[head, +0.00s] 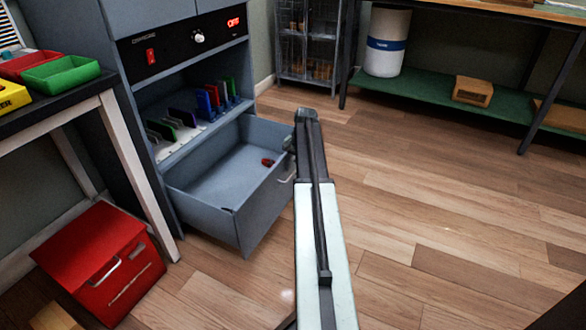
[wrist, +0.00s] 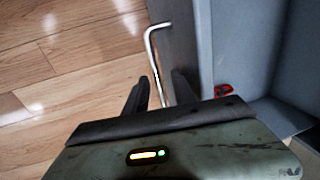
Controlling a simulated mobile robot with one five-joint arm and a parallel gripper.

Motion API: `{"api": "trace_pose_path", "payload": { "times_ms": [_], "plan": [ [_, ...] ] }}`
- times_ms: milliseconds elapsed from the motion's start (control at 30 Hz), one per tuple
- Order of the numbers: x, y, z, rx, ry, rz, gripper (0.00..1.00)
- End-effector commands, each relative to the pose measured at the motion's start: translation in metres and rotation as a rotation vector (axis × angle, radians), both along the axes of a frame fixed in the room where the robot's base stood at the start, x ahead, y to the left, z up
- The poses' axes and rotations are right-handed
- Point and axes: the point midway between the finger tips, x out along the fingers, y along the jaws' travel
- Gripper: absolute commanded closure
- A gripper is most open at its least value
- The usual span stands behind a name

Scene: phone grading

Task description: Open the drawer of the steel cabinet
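The steel cabinet (head: 180,55) stands at the left in the head view. Its grey-blue drawer (head: 220,185) is pulled well out, with its inside in view. The drawer's bar handle (head: 287,168) is on the front panel and also shows in the wrist view (wrist: 152,50). My gripper (wrist: 160,84) is at the drawer front. Its two dark fingers are spread apart, with the thin handle running between them in the picture. I cannot tell whether either finger touches the handle. In the head view my arm hides part of the gripper.
A small red object (head: 267,162) lies in the drawer. Above it is a rack (head: 200,115) of coloured upright pieces. A red drawer box (head: 100,260) stands on the floor at left, beside a workbench leg (head: 135,175). The wooden floor (head: 430,220) to the right is clear.

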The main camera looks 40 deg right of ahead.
Motion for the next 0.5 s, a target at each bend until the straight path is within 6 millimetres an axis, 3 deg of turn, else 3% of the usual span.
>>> {"api": "trace_pose_path", "payload": {
  "times_ms": [167, 500],
  "plan": [
    [-0.002, 0.000, 0.016, 0.000, 0.000, 0.001, 0.69],
    [-0.012, -0.004, 0.075, 0.000, 0.000, 0.000, 0.69]
  ]
}}
